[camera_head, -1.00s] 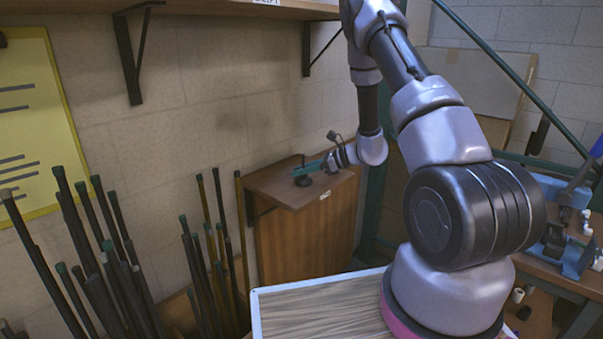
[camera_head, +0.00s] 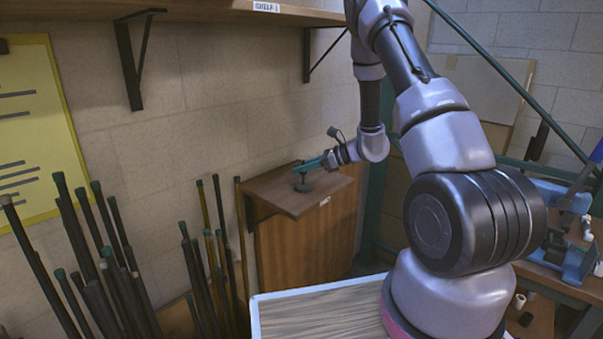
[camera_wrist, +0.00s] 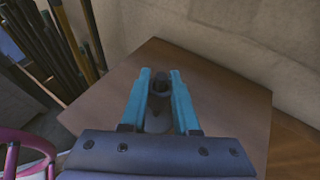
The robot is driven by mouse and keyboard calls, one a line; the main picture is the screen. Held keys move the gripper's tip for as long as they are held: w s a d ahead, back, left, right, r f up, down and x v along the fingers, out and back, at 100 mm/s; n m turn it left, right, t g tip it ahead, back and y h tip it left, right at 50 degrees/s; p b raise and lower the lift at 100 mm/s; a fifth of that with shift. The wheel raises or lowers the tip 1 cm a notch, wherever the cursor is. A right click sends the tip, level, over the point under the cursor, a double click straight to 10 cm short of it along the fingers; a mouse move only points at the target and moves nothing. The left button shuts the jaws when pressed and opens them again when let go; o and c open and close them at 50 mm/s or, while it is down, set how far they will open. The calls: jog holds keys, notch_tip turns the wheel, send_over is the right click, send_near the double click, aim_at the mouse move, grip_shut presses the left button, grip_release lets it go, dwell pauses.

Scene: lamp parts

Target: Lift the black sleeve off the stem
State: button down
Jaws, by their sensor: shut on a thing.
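My gripper (camera_head: 306,168) is above the small wooden shelf by the wall, and its teal fingers also show in the wrist view (camera_wrist: 160,82). It is shut on the black sleeve (camera_wrist: 160,84), a small dark piece between the fingertips. In the head view a dark round base (camera_head: 304,187) stands on the shelf under the fingers. A thin dark stem shows between base and fingers. At this size I cannot tell whether the sleeve is still around the stem.
The small wooden shelf (camera_head: 275,200) has free room around the base. Several dark poles (camera_head: 110,265) lean at the left. A wall shelf (camera_head: 215,8) with brackets hangs above. A pale tray (camera_head: 320,318) is in front, and a bench with a blue tool (camera_head: 575,235) is at the right.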

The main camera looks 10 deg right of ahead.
jog(key=shift+r, duration=0.65)
jog(key=shift+r, duration=0.15)
jog(key=shift+r, duration=1.85)
jog(key=shift+r, duration=0.75)
